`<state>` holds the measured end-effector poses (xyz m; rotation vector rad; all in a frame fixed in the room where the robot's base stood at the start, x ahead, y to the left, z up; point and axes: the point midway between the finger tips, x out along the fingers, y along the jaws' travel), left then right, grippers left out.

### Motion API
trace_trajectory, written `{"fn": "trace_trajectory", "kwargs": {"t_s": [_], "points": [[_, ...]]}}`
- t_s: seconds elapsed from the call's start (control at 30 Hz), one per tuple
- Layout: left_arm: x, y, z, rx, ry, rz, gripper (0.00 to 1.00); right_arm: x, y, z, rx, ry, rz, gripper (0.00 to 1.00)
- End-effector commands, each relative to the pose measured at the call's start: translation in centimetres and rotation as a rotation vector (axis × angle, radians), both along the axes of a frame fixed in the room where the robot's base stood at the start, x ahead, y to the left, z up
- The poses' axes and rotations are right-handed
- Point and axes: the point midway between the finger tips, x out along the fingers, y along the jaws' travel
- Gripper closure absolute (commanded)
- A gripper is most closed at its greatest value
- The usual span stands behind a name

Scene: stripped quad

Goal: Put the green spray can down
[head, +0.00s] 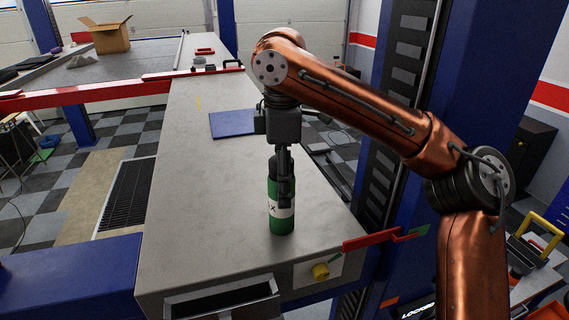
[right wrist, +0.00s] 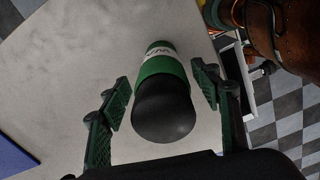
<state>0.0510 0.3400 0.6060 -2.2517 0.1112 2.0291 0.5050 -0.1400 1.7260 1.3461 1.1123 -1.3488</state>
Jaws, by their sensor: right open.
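The green spray can (head: 282,218) stands upright on the grey bench top (head: 205,180), near its front right part. It has a white label band and a dark cap. My right gripper (head: 284,180) is at the can from above and hides part of its upper body. In the right wrist view, the can (right wrist: 160,66) shows cap-first between the two fingers of my right gripper (right wrist: 163,95). The fingers are spread, with a gap on each side of the can. My left gripper is not in view.
A blue mat (head: 233,123) lies on the bench behind the can. A red-and-green bar (head: 384,238) sticks out at the right edge. The bench left of the can is clear.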

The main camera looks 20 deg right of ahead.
Motion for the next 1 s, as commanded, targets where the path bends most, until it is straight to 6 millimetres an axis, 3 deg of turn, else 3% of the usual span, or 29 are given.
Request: {"fn": "trace_trajectory", "kwargs": {"t_s": [0.5,0.73,1.0], "points": [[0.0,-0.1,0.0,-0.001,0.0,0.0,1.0,-0.1,0.1,7.2,0.0,-0.006,-0.002,0.42],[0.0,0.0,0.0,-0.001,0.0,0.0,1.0,0.0,0.0,9.6,0.0,-0.006,-0.003,0.42],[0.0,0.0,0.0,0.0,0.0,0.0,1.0,0.1,0.1,10.7,-0.004,0.011,-0.001,0.42]]}}
